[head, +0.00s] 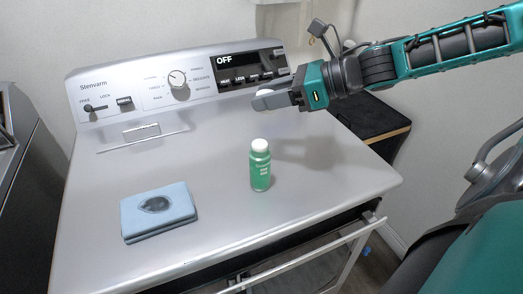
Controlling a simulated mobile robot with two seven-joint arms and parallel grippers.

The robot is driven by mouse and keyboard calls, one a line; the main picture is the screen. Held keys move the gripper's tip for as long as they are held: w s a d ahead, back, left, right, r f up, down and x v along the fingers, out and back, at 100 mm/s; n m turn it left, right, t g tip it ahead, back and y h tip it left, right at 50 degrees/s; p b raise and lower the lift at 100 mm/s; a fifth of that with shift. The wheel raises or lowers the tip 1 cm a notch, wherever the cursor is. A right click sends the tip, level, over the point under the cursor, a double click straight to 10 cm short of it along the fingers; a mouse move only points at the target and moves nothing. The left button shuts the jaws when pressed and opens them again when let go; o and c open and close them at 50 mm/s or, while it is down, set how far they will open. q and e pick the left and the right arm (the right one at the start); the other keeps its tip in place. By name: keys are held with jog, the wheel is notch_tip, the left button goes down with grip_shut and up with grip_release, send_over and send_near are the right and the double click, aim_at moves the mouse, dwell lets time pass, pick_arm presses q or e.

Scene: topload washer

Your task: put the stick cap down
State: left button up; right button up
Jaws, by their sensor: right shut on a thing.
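My right gripper (268,100) comes in from the upper right and hangs above the back right of the washer top, in front of the control panel. It is shut on a small whitish piece, the stick cap (264,92), which is mostly hidden by the grey fingers. A green stick bottle (260,170) with a white top stands upright on the washer top, below and apart from the gripper. My left gripper is not in view.
A folded blue cloth (136,219) with a dark stain lies at the left front of the washer top (200,180). The control panel (175,85) with knobs and an "OFF" display runs along the back. Bare metal surrounds the bottle. A dark box-like surface (368,116) stands beyond the right edge.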

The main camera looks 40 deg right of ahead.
notch_tip(320, 180, down, 8)
jog(key=shift+f+b, duration=0.1)
jog(key=shift+b, duration=0.3)
notch_tip(320, 180, down, 4)
jog(key=shift+r+b, duration=0.25)
jog(key=shift+b, duration=0.25)
jog(key=shift+f, duration=0.4)
jog(key=shift+f, duration=0.4)
jog(key=o, duration=1)
jog(key=shift+c, duration=0.2)
jog(key=shift+o, duration=0.2)
jog(key=shift+r, duration=0.1)
